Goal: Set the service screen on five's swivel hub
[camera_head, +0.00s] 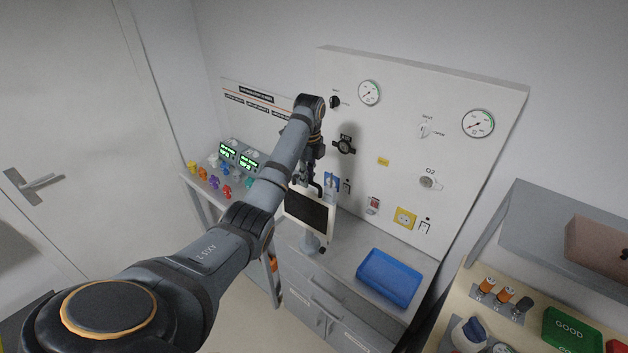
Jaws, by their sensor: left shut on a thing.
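The service screen (306,211), a dark panel in a white frame, hangs slightly tilted in front of the grey cabinet. My left gripper (314,186) is shut on its upper edge, with the arm reaching in from the lower left. A pale, rounded stand (300,239) shows just below the screen, partly hidden by it. I cannot tell whether the two touch, or whether this stand belongs to unit five's swivel hub. My right gripper is out of view.
A blue tray (412,279) lies on the cabinet top to the right. A gauge panel (462,170) rises behind. Small green-lit displays (249,160) and several coloured pieces (213,182) stand on the left table. A green GOOD bin (571,332) is at lower right.

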